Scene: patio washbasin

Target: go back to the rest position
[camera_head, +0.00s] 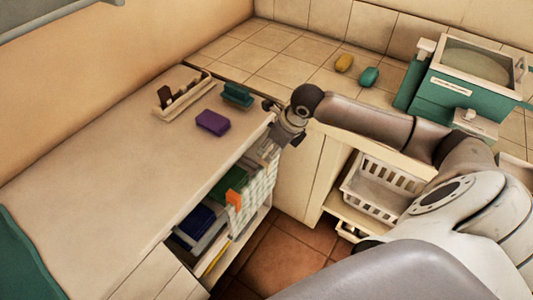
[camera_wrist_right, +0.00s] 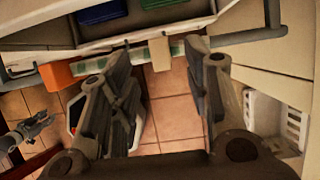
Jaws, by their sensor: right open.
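My right gripper (camera_head: 272,104) is at the right edge of the pale counter (camera_head: 110,170), close to a green block (camera_head: 237,95) but not holding it. In the right wrist view its two fingers (camera_wrist_right: 160,85) stand wide apart with nothing between them; the floor and shelf front show below. My left gripper is not in the head view. A small grey jointed part (camera_wrist_right: 28,130) at the left edge of the right wrist view may be it, too small to read.
A purple block (camera_head: 212,122) and a tray (camera_head: 183,98) lie on the counter. Below is a shelf with a hanging checked cloth (camera_head: 258,185). A white basket (camera_head: 375,195) sits in the right cabinet. Yellow (camera_head: 344,63) and teal (camera_head: 369,76) pieces lie near a green basin (camera_head: 450,100).

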